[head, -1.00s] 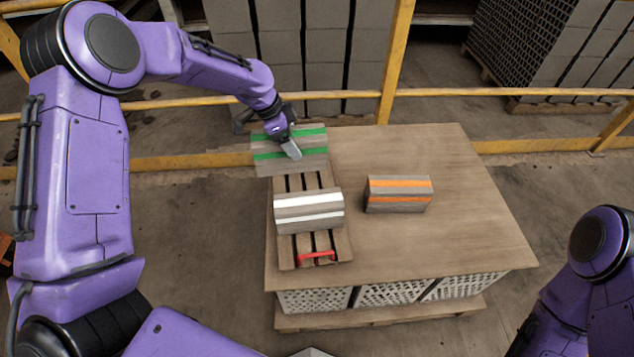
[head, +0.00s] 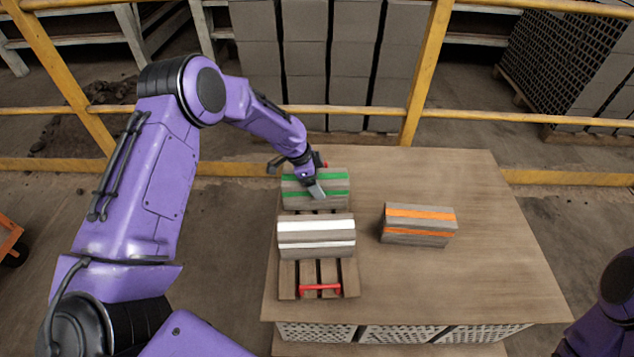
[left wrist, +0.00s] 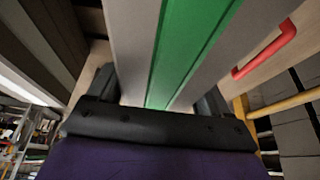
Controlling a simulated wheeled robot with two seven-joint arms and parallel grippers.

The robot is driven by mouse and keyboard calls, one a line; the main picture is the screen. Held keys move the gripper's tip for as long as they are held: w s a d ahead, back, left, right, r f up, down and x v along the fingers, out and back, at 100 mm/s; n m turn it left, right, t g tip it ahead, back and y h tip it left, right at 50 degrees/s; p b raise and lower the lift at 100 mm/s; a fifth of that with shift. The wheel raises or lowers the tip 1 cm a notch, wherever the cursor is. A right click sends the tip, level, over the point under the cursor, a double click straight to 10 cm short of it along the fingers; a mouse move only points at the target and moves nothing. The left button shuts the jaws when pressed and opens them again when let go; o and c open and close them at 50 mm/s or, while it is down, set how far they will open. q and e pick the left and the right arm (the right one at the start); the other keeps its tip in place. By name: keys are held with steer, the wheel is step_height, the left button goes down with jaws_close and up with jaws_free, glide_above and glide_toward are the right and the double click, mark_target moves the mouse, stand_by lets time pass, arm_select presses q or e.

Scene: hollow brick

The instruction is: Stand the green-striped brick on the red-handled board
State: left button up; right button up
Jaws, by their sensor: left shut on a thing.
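The green-striped brick (head: 299,199) is grey with two green stripes and is at the far end of the board in the head view. My left gripper (head: 316,190) is shut on it from above; the brick also fills the left wrist view (left wrist: 195,45) between the fingers. The red-handled board (head: 289,280) is slatted wood, with a red handle (head: 320,288) at its near end and another red handle (left wrist: 265,50) beyond the brick. I cannot tell whether the brick touches the slats. My right gripper is out of view.
A white-striped brick (head: 316,238) stands on the middle of the board, just in front of the green-striped one. An orange-striped brick (head: 418,226) stands on the wooden table (head: 480,280) to the right. A yellow rail (head: 240,167) runs behind the table.

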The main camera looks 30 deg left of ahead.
arm_select(q)
steer(key=shift+w+f, duration=0.1)
steer(key=shift+f, duration=0.1)
steer(key=o, duration=1.8)
steer(key=shift+r, duration=0.1)
steer(key=v, duration=1.2)
steer(key=shift+p, duration=0.35)
